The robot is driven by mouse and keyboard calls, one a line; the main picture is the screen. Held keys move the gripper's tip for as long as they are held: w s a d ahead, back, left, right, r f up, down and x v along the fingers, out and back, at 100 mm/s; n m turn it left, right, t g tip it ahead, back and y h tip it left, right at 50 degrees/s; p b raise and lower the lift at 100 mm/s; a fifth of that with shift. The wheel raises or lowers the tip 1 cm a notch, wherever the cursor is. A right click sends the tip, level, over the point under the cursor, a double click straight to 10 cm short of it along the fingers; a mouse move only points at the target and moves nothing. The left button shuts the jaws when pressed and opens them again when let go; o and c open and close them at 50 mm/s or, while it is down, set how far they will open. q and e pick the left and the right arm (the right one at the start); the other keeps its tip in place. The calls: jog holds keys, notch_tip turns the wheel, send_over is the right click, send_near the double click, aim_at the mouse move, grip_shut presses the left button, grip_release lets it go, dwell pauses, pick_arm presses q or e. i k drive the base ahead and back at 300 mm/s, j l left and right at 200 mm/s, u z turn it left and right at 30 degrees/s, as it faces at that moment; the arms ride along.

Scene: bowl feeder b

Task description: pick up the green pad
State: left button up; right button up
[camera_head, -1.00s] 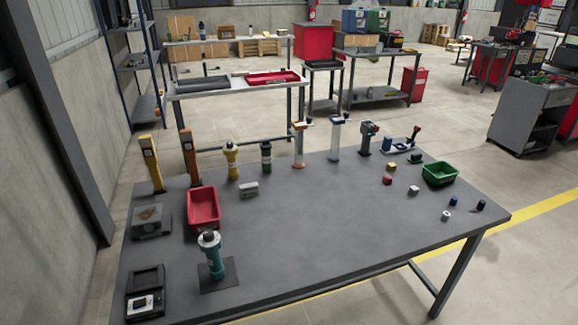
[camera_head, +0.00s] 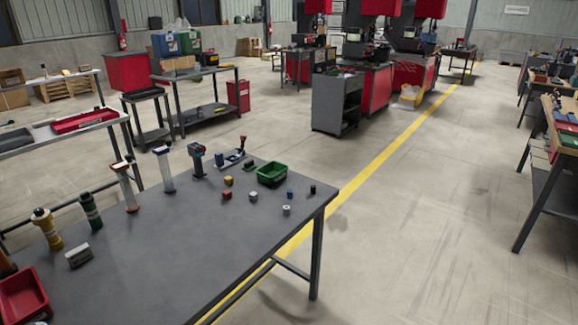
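A small, flat dark green piece (camera_head: 248,166) lies on the grey table (camera_head: 185,238), just left of the green bin (camera_head: 272,175). It looks like the green pad, though it is too small to be sure. A yellow block (camera_head: 228,181), a red block (camera_head: 227,195) and a grey block (camera_head: 253,196) lie in front of it. Neither of my grippers is in view.
Small blue and white cylinders stand near the table's right end. A red bin (camera_head: 22,296) sits at the lower left. The table's front middle is clear.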

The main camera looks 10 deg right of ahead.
aim_at(248, 165)
jog(key=i+l+z, duration=0.5)
jog(key=i+z, duration=0.2)
jog(key=i+l+z, duration=0.1)
jog(key=i+z, duration=0.75)
jog(key=i, duration=1.1)
